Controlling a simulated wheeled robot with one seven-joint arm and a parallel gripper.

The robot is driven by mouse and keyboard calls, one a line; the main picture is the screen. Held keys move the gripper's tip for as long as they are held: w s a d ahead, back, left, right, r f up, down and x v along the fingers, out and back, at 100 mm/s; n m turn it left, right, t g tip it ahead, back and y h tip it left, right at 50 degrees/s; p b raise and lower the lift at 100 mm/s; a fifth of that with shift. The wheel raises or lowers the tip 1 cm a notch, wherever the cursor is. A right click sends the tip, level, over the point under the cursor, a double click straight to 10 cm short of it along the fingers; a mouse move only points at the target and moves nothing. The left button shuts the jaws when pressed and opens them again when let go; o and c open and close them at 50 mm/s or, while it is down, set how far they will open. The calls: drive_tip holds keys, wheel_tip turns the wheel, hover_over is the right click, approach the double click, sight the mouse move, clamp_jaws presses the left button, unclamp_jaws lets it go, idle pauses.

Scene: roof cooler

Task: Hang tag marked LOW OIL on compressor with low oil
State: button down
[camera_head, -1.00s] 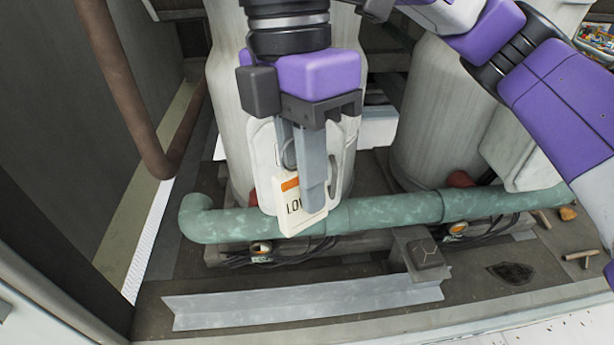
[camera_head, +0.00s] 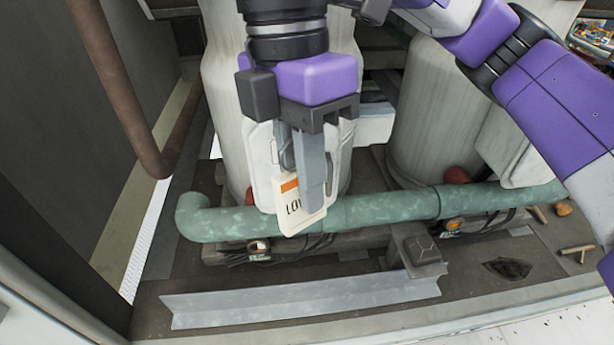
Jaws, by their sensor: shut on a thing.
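My gripper (camera_head: 308,190) points down and is shut on the tag (camera_head: 296,208), a cream card with an orange band and dark letters of which "LO" can be read. The fingers hide the rest of the word. The tag hangs in front of the left compressor (camera_head: 228,120), a tall pale cylinder with a light box on its front. Whether the tag touches the compressor or the green pipe behind it, I cannot tell. A second pale compressor (camera_head: 425,110) stands to the right. Small round sights show low on the left (camera_head: 259,248) and right (camera_head: 453,226), their levels too small to read.
A green pipe (camera_head: 385,208) runs across the front of both compressors. A metal angle bar (camera_head: 300,303) and a block with a bolt (camera_head: 418,250) lie before it. A brown pipe (camera_head: 115,80) rises at left. Small debris (camera_head: 576,250) lies at right.

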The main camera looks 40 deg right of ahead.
sight(286, 208)
drive_tip(key=w, duration=0.1)
drive_tip(key=w+d+f+m+t, duration=0.1)
drive_tip(key=w, duration=0.1)
drive_tip(key=w+t, duration=0.1)
drive_tip(key=shift+w+d+f+h, duration=0.2)
drive_tip(key=shift+w+d+h, duration=0.1)
drive_tip(key=shift+w+d, duration=0.1)
drive_tip(key=shift+s+a+r+p, duration=0.2)
drive_tip(key=shift+s+a+p, duration=0.35)
drive_tip(key=shift+s, duration=0.15)
drive_tip(key=shift+s+a+r+p, duration=0.2)
drive_tip(key=shift+s+a+p, duration=0.3)
drive_tip(key=shift+s, duration=0.2)
drive_tip(key=shift+s+a+r+p, duration=0.1)
drive_tip(key=shift+s+a+p, duration=0.15)
drive_tip(key=shift+a, duration=0.25)
drive_tip(key=shift+s+a+r+p, duration=0.15)
drive_tip(key=shift+s+a, duration=0.1)
drive_tip(key=shift+a, duration=0.25)
drive_tip(key=shift+s+a+r, duration=0.1)
drive_tip(key=shift+s+a, duration=0.25)
drive_tip(key=shift+s, duration=0.3)
drive_tip(key=shift+s+a+r, duration=0.1)
drive_tip(key=shift+s+a, duration=0.2)
drive_tip(key=shift+s, duration=0.35)
drive_tip(key=shift+f, duration=0.1)
